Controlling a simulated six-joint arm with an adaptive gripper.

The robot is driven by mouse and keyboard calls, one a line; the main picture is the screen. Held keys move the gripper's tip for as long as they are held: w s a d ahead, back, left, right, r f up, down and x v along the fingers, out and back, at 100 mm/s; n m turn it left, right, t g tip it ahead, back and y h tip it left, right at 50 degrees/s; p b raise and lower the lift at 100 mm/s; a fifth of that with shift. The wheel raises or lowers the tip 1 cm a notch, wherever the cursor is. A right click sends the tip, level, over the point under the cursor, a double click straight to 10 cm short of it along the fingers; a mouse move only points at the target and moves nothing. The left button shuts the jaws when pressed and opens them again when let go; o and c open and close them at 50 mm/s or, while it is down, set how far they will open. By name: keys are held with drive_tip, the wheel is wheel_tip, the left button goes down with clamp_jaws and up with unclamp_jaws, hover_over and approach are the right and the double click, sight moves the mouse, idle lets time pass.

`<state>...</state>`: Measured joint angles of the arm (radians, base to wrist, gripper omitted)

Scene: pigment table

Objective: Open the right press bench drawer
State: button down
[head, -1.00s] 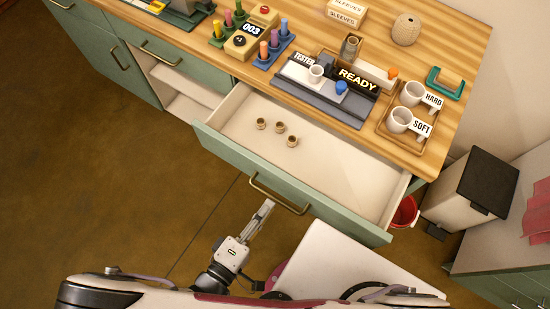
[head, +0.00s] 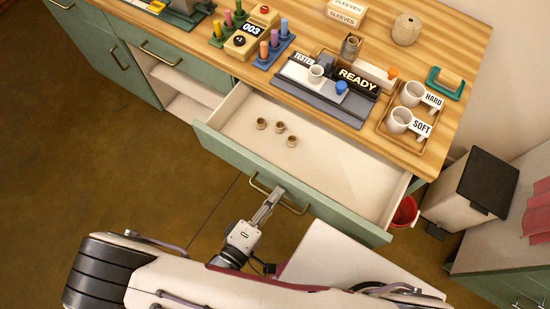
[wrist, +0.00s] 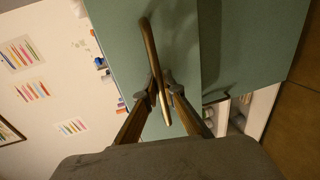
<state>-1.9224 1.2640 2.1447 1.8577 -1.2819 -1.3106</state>
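The right press bench drawer (head: 330,165) stands pulled well out below the worktop, its inside exposed. It has a green front (head: 345,213) and a brass bar handle (head: 297,208). My gripper (head: 278,192) is at the middle of this handle, in front of the drawer. In the wrist view the handle (wrist: 147,40) runs between the two fingertips of my gripper (wrist: 161,85). The fingertips are close together on either side of the bar and look shut on it, though the exact contact is partly hidden.
Several small brass cups (head: 279,127) sit in the drawer. The wooden worktop (head: 455,50) holds a READY sign, white mugs and coloured rods. A red bucket (head: 404,212) and a bin (head: 468,190) stand to the right. The floor (head: 110,170) at left is clear.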

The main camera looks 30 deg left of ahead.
drive_tip(key=v, duration=0.3)
drive_tip(key=shift+s+f, duration=0.25)
drive_tip(key=shift+f, duration=0.05)
idle(0.3)
drive_tip(key=c, duration=2.5)
unclamp_jaws()
drive_tip(key=shift+s, duration=0.15)
drive_tip(key=shift+v, duration=5.85)
